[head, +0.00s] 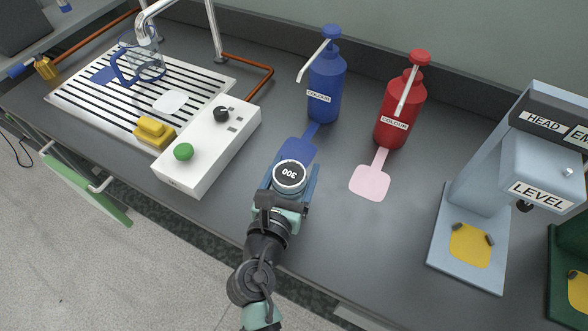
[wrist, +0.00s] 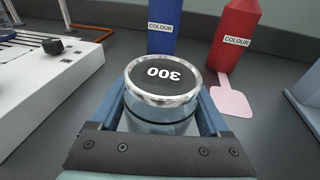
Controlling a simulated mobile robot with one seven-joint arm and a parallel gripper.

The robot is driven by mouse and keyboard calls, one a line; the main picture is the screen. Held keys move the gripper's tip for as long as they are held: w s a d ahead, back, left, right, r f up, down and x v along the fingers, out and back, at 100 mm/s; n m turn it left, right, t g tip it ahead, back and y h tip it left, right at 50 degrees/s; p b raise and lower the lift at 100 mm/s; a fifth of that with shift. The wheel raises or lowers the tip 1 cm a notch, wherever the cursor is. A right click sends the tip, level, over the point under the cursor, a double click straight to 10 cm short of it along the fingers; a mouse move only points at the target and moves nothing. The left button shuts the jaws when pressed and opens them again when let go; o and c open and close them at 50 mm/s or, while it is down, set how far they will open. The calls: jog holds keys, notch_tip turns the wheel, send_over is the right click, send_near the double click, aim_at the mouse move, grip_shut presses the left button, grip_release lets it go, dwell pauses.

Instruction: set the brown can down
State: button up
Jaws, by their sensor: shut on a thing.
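A round can (head: 290,174) with a dark top marked "300" and a silvery rim is held upright in my gripper (head: 289,186). In the wrist view the can (wrist: 163,82) sits between the two blue fingers of my gripper (wrist: 164,112), which are shut on its sides. Its body looks grey-blue and metallic there; no brown shows. The can's base is hidden, so I cannot tell whether it touches the counter. In the head view it is over the near part of a blue patch (head: 296,152) in front of the blue bottle (head: 326,88).
A red pump bottle (head: 399,115) stands to the right, with a pink patch (head: 370,184) before it. A white control box (head: 207,147) is close on the left, beside a slatted drainer (head: 75,97). A grey-blue "LEVEL" stand (head: 466,251) is at right. Bare counter lies between.

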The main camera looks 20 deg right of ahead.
aim_at(284, 196)
jog(key=o, duration=1.6)
jog(key=shift+f, duration=0.15)
jog(key=shift+c, duration=0.2)
jog(key=shift+r, duration=0.2)
jog(key=v, duration=1.2)
jog(key=shift+f, duration=0.1)
